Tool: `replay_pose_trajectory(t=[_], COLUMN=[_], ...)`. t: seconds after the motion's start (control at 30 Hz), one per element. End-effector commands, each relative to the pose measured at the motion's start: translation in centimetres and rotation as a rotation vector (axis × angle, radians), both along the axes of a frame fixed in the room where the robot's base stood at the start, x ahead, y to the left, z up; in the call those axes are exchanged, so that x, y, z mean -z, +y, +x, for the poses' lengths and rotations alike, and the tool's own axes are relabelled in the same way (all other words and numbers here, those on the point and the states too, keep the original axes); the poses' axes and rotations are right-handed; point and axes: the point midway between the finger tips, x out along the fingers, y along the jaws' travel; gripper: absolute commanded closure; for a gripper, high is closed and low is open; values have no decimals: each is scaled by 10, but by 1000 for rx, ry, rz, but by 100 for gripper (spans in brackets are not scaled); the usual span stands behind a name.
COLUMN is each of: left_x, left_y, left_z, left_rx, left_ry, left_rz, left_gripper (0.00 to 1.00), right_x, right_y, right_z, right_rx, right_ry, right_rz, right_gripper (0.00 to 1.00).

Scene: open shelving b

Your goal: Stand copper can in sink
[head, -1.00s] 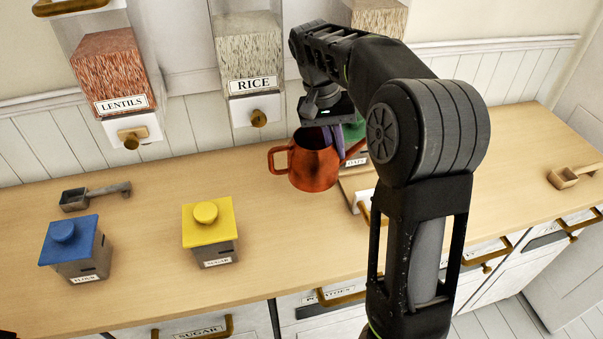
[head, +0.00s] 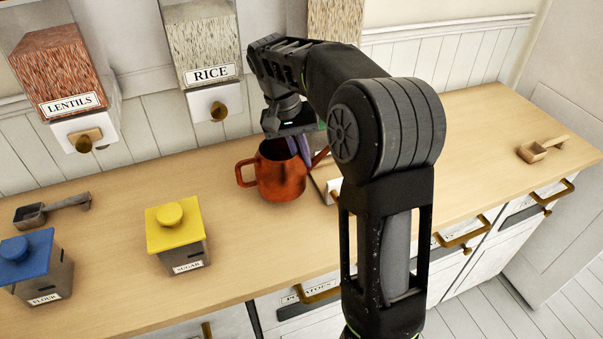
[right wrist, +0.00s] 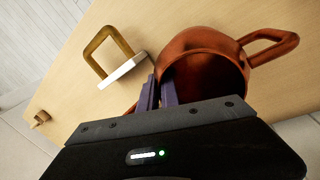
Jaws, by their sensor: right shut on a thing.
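The copper can (head: 281,175), a reddish pot with a loop handle on the left and a spout on the right, is upright at the back of the counter in the head view. My right gripper (head: 300,148) is above it, its purple fingers at the can's rim. In the right wrist view the fingers (right wrist: 158,92) are shut on the wall of the can (right wrist: 205,60), with its open mouth and handle showing. I cannot tell whether its base touches the counter. No sink shows in either view. My left gripper is not in view.
On the wooden counter (head: 115,220) stand a yellow-lidded sugar box (head: 178,235), a blue-lidded flour box (head: 38,265) and a scoop (head: 50,210). A white piece with a brass handle (right wrist: 125,70) is close beside the can.

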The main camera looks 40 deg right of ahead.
Motion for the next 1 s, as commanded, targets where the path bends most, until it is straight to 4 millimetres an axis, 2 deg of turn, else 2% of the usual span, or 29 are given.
replay_pose_trajectory(t=[0.27,0.57,0.93,0.97,1.0], left_x=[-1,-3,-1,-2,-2], left_y=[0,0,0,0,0], left_z=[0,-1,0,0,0], left_rx=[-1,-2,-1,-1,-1], left_ry=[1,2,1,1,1], left_rz=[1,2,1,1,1], left_gripper=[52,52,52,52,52], right_x=[2,36,40,40,39], right_y=[0,0,0,0,0], right_z=[0,-1,0,0,0], right_rx=[0,0,0,0,0], right_ry=[1,1,0,0,0], right_rz=[0,0,0,0,0], right_gripper=[100,100,100,91,88])
